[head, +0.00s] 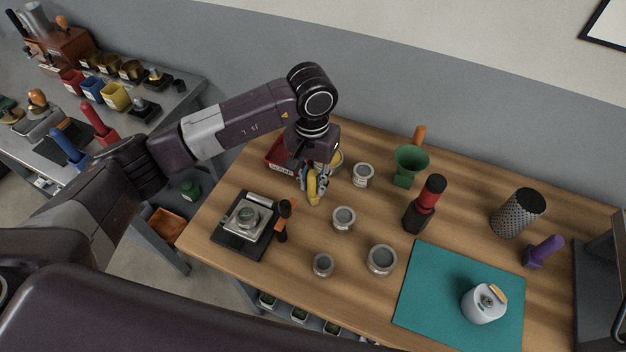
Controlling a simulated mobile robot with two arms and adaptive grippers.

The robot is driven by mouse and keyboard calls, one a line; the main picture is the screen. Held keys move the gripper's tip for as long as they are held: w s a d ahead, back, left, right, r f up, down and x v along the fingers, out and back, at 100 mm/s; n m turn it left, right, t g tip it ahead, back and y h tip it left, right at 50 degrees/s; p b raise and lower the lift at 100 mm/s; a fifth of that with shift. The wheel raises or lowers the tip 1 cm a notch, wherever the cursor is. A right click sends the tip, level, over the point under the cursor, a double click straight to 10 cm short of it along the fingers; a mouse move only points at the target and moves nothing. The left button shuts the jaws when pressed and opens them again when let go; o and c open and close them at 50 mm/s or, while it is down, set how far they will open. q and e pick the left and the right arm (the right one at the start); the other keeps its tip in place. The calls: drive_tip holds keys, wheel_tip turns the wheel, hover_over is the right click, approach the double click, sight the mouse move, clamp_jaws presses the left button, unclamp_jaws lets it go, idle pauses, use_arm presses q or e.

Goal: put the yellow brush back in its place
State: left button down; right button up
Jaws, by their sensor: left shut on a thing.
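My left gripper (314,182) reaches down over the back left of the wooden table, its fingers shut around a yellow thing, which I take to be the yellow brush (314,189). Only a small yellow part shows between and below the fingers; the rest is hidden by the gripper. I cannot tell whether it touches the table. The brush's place cannot be made out for certain. My right gripper is not in view.
A red labelled bin (279,154) is close behind my left gripper. A metal tin (363,175), a green funnel-shaped thing (410,165) and a black scale (243,227) stand around it. A teal mat (430,290) lies front right. A grey side bench (185,98) holds coloured bins.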

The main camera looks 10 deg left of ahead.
use_arm(q)
drive_tip(key=c, duration=1.7)
unclamp_jaws()
drive_tip(key=shift+f, duration=0.1)
drive_tip(key=shift+r+p, duration=0.2)
drive_tip(key=shift+p, duration=0.1)
drive_tip(key=shift+w+r+b, duration=0.1)
drive_tip(key=shift+r+b, duration=0.2)
wheel_tip(320, 180, up, 11)
drive_tip(key=b, duration=0.3)
drive_tip(key=shift+a+r, duration=0.1)
drive_tip(key=shift+r, duration=0.1)
